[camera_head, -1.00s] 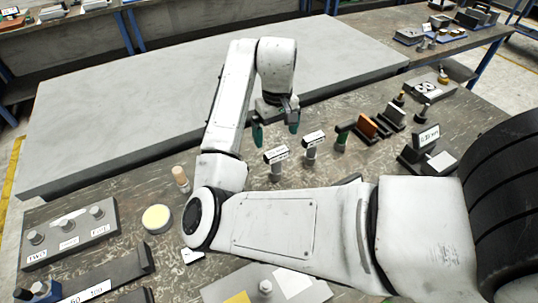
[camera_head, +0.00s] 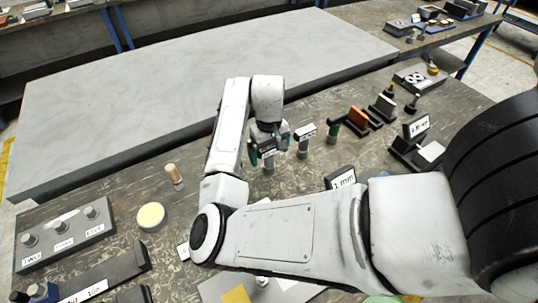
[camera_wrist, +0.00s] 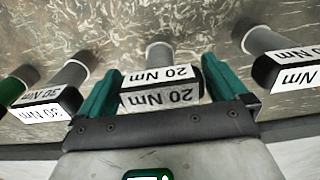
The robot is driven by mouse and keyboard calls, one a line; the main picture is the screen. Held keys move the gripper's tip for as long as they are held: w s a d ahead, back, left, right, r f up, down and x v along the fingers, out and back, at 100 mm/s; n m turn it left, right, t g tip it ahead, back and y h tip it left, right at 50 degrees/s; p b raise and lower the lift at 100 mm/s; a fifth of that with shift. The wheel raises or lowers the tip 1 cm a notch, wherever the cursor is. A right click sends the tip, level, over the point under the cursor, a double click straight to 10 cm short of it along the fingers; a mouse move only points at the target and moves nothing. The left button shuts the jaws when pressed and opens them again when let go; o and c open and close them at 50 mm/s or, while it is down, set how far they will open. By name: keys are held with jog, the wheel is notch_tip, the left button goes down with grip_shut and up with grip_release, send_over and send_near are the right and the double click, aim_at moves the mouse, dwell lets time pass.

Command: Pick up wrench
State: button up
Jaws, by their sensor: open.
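No wrench is named on any label. The likeliest match is a black block marked "20 Nm" (camera_wrist: 160,98) on a grey cylindrical post (camera_wrist: 160,54), seen in the wrist view. My gripper (camera_wrist: 162,74) is open, with one teal finger on each side of this block. A gap shows at the right finger; whether the left finger touches cannot be told. In the head view my gripper (camera_head: 268,152) is low over the bench, hiding the block's label; the post (camera_head: 268,167) shows below.
A "30 Nm" piece (camera_wrist: 50,107) stands close on the left in the wrist view, and another "Nm" piece (camera_wrist: 285,68) on the right. In the head view, a green-handled piece (camera_head: 334,130) stands farther right. A large grey slab (camera_head: 130,105) lies behind.

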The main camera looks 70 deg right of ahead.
jog(key=c, duration=1.1)
jog(key=shift+r, duration=0.15)
